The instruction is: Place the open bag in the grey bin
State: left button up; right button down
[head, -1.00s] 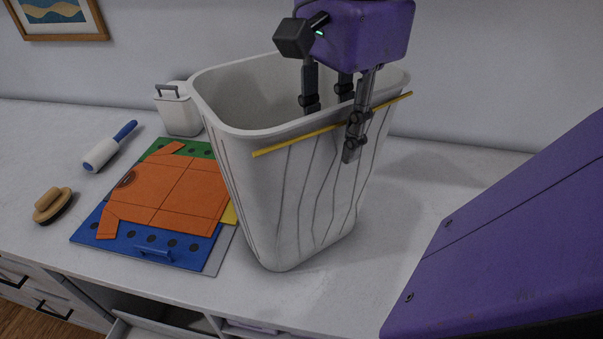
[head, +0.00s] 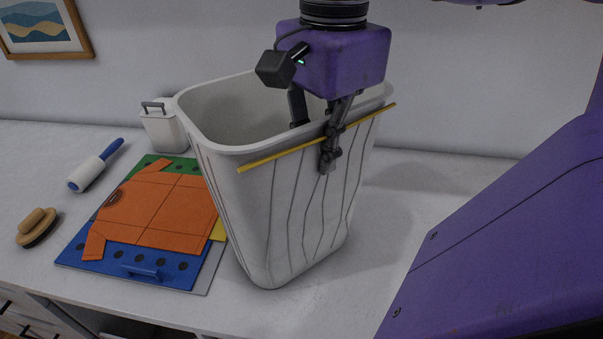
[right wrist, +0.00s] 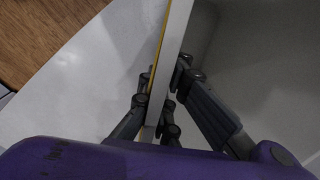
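The grey bin (head: 215,180) stands upright on the white counter, with its wide mouth up. What seems to be the open bag is pale and thin, with dark wavy crease lines (head: 290,215) and a yellow edge strip (head: 268,159). It lies along the front outside of the bin, below the rim; how much is inside is hidden. My right gripper (head: 313,140) straddles the front rim, one side inside the bin, the other outside over the strip. In the right wrist view its fingers (right wrist: 160,90) close against both sides of the wall and yellow strip (right wrist: 158,58). My left gripper is out of view.
Left of the bin lie an orange board (head: 170,212) on a blue board (head: 110,258), a brush (head: 37,228) and a lint roller (head: 90,172). A small white container (head: 165,130) stands behind. The counter right of the bin (head: 400,200) is clear.

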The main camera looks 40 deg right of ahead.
jog(key=shift+s, duration=0.1)
